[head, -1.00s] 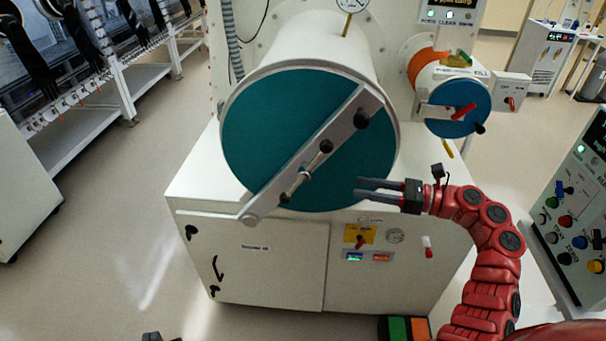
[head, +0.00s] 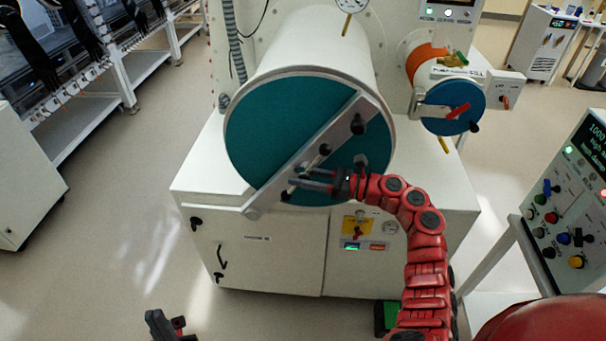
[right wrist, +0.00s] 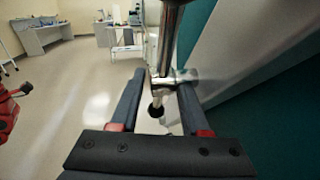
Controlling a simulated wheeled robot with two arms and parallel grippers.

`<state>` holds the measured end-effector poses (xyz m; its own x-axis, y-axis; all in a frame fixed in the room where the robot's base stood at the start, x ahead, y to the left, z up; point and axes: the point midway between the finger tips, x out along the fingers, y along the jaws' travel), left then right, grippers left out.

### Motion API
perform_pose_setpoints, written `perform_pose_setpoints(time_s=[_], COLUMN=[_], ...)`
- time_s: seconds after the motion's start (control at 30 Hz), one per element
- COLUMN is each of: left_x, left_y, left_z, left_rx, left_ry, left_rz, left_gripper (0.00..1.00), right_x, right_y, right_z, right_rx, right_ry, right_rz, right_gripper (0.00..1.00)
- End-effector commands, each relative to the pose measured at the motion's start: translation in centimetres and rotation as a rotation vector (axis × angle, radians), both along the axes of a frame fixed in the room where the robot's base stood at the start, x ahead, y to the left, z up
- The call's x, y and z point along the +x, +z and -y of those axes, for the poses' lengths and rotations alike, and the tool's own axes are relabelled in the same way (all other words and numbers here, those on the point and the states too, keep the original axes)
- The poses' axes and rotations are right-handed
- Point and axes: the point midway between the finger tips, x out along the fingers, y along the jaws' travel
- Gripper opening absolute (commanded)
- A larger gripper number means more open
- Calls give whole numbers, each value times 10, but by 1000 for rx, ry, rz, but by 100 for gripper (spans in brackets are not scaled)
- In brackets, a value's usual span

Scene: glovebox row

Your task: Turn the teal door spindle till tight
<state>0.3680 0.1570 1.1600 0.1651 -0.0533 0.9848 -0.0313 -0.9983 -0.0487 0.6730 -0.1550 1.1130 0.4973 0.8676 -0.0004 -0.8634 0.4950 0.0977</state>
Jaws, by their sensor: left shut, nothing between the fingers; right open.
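The large teal door (head: 258,135) closes the end of the white cylinder, and a slanted grey bar (head: 335,135) crosses it. At the bar's middle is the spindle, a steel cross handle (head: 311,163) with black knobs, tilted. It also shows in the right wrist view (right wrist: 171,35). My right gripper (head: 292,178) is open, its fingers at the handle. In the right wrist view the handle's hub (right wrist: 166,82) lies between the fingertips (right wrist: 162,80); I cannot tell whether they touch. My left gripper (head: 163,325) is shut and empty, low at the bottom edge, away from the door.
A smaller blue round door (head: 440,103) with a red handle (head: 458,111) is to the upper right. A white cabinet (head: 265,245) stands below the teal door. A control panel (head: 565,210) stands at the right. The floor at left is clear.

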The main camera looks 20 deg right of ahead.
Motion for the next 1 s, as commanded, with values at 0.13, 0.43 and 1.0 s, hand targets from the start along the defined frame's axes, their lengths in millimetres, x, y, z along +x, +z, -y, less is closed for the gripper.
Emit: perform_pose_setpoints(time_s=[0.13, 0.43, 1.0], left_x=[0, 0, 0], left_y=[0, 0, 0], left_z=[0, 0, 0], left_rx=[0, 0, 0], left_ry=[0, 0, 0], left_rz=[0, 0, 0], left_gripper=[0, 0, 0], right_x=[0, 0, 0], right_y=[0, 0, 1], right_z=[0, 1, 1], right_rx=[0, 0, 0], right_ry=[0, -1, -1], right_rz=[0, 0, 1], right_gripper=[37, 0, 0])
